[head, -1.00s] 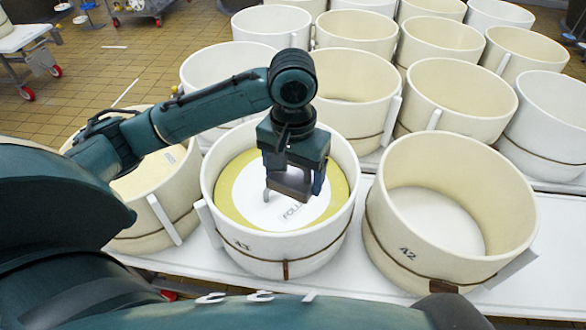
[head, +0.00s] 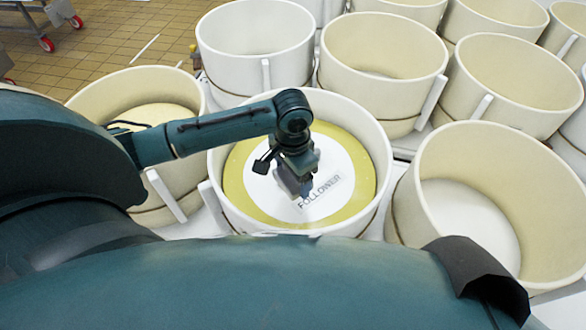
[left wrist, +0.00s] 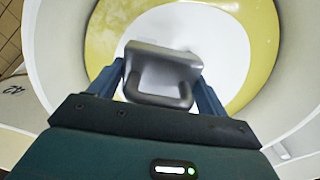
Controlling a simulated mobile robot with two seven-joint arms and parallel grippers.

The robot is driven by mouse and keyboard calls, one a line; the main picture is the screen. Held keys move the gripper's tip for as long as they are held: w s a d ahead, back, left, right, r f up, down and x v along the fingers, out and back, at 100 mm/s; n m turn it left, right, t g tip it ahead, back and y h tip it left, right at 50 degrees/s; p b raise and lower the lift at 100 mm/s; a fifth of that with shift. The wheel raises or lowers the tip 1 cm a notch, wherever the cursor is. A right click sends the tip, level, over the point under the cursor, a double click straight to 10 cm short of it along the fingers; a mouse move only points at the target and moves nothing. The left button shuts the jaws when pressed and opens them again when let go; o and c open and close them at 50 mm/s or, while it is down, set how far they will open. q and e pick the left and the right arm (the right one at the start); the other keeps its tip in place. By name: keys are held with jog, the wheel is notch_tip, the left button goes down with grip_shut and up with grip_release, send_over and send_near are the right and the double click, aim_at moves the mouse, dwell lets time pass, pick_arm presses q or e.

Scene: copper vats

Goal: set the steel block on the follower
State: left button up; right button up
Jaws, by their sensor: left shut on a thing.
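The follower (head: 262,195) is a round yellow disc with a white centre marked FOLLOWER. It lies inside a cream vat (head: 381,150), and it also shows in the left wrist view (left wrist: 225,48). My left gripper (head: 302,184) is over the follower's white centre, pointing down inside the vat. In the left wrist view its blue fingers (left wrist: 160,88) are shut on the steel block (left wrist: 158,56), a grey block with a looped handle. In the head view the gripper mostly hides the block. I cannot tell whether the block touches the follower. My right gripper is not in view.
An open vat (head: 470,205) stands to the right, and another vat (head: 150,82) to the left, partly behind my arm. Several more vats stand close together behind. The held block's vat wall surrounds my gripper. Tiled floor (head: 120,40) shows at the upper left.

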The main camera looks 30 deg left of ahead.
pick_arm(q)
jog(key=w+a+r+m, duration=0.3)
jog(key=w+m, duration=0.3)
jog(key=m, duration=0.2)
jog(key=w+a+r+m, duration=0.2)
jog(key=w+m, duration=0.5)
jog(key=w+a+r+m, duration=0.3)
jog(key=w+m, duration=0.3)
jog(key=m, duration=0.2)
notch_tip(320, 180, down, 10)
jog(key=b, duration=0.8)
jog(key=shift+d, duration=0.15)
jog(key=shift+f+b, duration=0.8)
jog(key=shift+f, duration=0.6)
jog(key=shift+f+b, duration=0.5)
jog(key=shift+f, duration=0.3)
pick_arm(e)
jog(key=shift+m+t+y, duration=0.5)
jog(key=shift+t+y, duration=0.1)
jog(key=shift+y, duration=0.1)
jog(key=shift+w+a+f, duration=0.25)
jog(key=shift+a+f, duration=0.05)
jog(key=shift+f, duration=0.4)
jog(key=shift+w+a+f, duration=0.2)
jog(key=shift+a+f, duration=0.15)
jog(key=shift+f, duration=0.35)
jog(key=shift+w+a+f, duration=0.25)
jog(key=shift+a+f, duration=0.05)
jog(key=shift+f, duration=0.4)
